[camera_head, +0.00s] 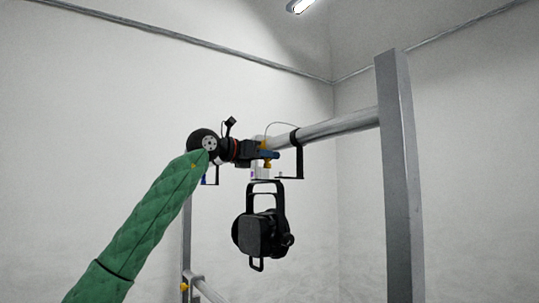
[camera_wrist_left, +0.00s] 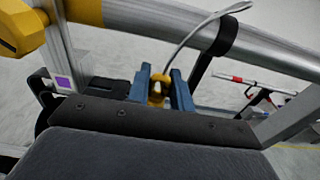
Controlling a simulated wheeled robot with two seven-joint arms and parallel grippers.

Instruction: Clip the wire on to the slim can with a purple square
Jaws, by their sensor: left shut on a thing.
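My left gripper (camera_head: 270,155) is at the horizontal pipe, above the hanging black can (camera_head: 262,232). In the left wrist view its blue fingers (camera_wrist_left: 163,94) are shut on a yellow clip (camera_wrist_left: 157,89). The thin grey wire (camera_wrist_left: 195,32) runs up from the clip and over the pipe; in the head view it arcs over the pipe (camera_head: 284,124). A purple square (camera_wrist_left: 63,82) shows on a pale bracket left of the fingers in the wrist view. The can hangs by its black yoke (camera_head: 266,187). Its attachment point is partly hidden by the gripper. My right gripper is not seen.
The metal pipe (camera_head: 340,124) joins an upright post (camera_head: 398,180) at the right. A black hook bracket (camera_head: 299,158) hangs from the pipe just right of the gripper. A yellow part (camera_wrist_left: 25,28) sits at upper left in the wrist view. Space below the can is clear.

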